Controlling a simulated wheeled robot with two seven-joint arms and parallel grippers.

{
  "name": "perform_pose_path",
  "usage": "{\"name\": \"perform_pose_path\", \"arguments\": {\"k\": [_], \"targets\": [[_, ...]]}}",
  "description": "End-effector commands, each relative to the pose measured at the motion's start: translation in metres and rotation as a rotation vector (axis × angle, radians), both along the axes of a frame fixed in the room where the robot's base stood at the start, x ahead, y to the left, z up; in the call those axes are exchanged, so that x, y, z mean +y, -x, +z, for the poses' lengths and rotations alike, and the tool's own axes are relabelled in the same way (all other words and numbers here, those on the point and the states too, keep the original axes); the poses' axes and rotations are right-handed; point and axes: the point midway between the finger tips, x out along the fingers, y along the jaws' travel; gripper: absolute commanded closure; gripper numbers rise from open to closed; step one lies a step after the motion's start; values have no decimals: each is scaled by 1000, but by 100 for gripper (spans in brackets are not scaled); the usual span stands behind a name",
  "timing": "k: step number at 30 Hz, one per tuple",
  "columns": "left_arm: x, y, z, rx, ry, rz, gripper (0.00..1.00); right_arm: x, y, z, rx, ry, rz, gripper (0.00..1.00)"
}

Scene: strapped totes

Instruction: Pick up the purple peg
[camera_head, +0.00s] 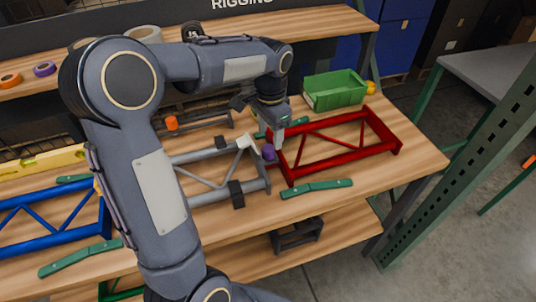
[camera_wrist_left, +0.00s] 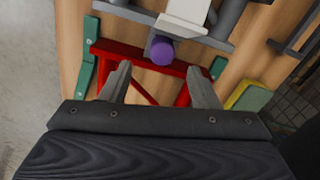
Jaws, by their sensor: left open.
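The purple peg (camera_head: 269,152) sits between the grey frame (camera_head: 205,155) and the red frame (camera_head: 398,148) on the wooden workbench. In the left wrist view the peg (camera_wrist_left: 162,50) shows as a round purple end against a pale block (camera_wrist_left: 184,18), at the edge of the red frame (camera_wrist_left: 130,53). My left gripper (camera_head: 279,143) is just above and beside the peg in the head view. In the wrist view its two fingers (camera_wrist_left: 160,82) are apart, with nothing held between them, and the peg lies beyond their tips. My right gripper does not show.
Green flat bars (camera_head: 316,189) lie near the frames. A green bin (camera_head: 335,91) stands at the back right of the bench. A blue frame (camera_head: 52,222) is at the left. An orange piece (camera_head: 171,122) sits behind the grey frame.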

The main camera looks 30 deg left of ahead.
Motion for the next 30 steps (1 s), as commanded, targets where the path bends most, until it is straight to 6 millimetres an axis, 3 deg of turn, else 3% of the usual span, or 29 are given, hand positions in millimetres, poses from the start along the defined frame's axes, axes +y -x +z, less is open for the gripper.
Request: {"name": "perform_pose_path", "arguments": {"k": [12, 22, 30], "targets": [[6, 6, -56, 3, 1, 2, 44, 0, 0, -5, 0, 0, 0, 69], [6, 6, -63, -1, 2, 3, 44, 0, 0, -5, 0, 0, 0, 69], [6, 6, -62, -1, 2, 3, 80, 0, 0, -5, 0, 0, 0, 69]]}}
